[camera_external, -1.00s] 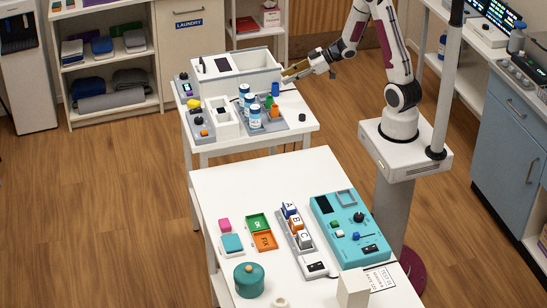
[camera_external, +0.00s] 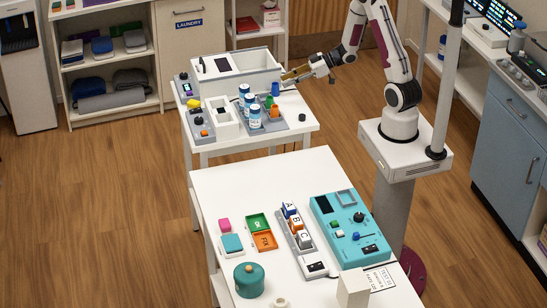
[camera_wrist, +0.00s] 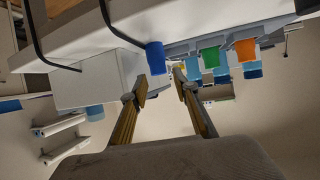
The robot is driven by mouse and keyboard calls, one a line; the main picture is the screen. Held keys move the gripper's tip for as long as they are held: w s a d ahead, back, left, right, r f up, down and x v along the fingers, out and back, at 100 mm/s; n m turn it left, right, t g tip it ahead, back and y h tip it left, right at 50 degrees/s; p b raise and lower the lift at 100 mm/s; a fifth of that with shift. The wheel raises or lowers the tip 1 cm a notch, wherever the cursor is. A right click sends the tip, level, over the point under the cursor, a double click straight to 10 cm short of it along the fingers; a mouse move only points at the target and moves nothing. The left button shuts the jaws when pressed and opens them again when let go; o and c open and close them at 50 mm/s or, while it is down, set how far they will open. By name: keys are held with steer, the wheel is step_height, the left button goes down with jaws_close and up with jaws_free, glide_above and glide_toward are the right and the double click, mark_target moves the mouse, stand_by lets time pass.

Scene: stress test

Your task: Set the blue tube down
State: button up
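The blue tube (camera_external: 275,89) is at the back of the grey tray (camera_external: 296,123) on the far table, behind a green piece (camera_external: 268,102) and an orange piece (camera_external: 274,112). In the wrist view the blue tube (camera_wrist: 155,58) is in line with the green and orange pieces, just beyond my left finger. My gripper (camera_external: 287,77) is at the table's back right, close to the blue tube and slightly above it. In the wrist view my gripper (camera_wrist: 161,87) has its two fingers apart, with nothing held between them. The tube's lower end is hard to make out.
A white box (camera_external: 235,75) stands at the back of the table, close to my fingers. A black knob (camera_external: 302,117) sits at the right. The near table (camera_external: 222,185) holds several colored panels and trays.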

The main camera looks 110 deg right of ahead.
mark_target(275, 84)
steer(key=shift+w+f, duration=0.15)
steer(key=shift+w, duration=0.2)
steer(key=shift+d+x, duration=0.2)
steer(key=shift+x, duration=2.4)
steer(key=c, duration=0.8)
steer(key=shift+r, duration=5)
